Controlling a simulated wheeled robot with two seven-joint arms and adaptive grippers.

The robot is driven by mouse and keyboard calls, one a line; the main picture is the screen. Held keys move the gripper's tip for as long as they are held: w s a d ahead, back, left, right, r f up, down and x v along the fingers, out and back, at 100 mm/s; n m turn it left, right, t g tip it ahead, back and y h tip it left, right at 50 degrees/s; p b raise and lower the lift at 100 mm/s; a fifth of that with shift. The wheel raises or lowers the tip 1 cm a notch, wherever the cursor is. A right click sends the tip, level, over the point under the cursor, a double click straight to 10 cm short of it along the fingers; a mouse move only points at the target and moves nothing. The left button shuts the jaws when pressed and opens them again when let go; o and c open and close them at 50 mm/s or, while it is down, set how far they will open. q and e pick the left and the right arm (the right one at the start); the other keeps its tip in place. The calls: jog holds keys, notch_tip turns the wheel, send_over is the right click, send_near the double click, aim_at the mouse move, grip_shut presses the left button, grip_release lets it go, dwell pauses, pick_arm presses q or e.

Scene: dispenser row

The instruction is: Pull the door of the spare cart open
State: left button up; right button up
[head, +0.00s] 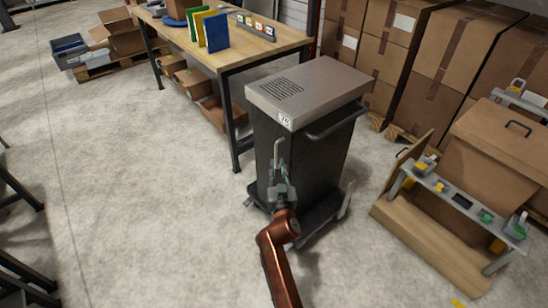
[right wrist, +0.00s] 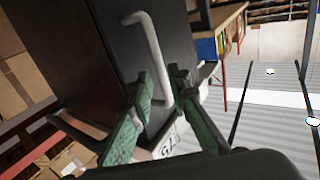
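The spare cart, a dark cabinet with a grey lid (head: 310,88) and a number label (head: 285,120), stands in the middle of the head view. Its dark door (head: 263,145) looks shut. A pale upright handle (head: 278,152) is on the door, and it shows as a bent bar (right wrist: 152,55) in the right wrist view. My right gripper (head: 282,188) is at the lower part of this handle. My left gripper is not in view.
A wooden table (head: 230,50) with coloured binders stands behind the cart at left. Cardboard boxes (head: 395,45) are stacked behind at right. A low rack (head: 460,203) on a wooden base stands right of the cart. The floor (head: 130,180) at left is clear.

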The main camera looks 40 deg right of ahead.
aim_at(276, 158)
jog(key=x, duration=0.3)
jog(key=shift+f+b, duration=0.2)
jog(key=shift+b, duration=0.15)
jog(key=shift+w+d, duration=0.35)
jog(key=shift+w, duration=0.2)
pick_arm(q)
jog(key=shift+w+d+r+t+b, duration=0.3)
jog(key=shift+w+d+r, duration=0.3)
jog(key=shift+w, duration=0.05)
pick_arm(e)
jog(key=shift+w+d+r, duration=0.1)
jog(key=shift+w+d, duration=0.25)
jog(key=shift+w, duration=0.25)
jog(key=shift+c, duration=0.2)
grip_shut()
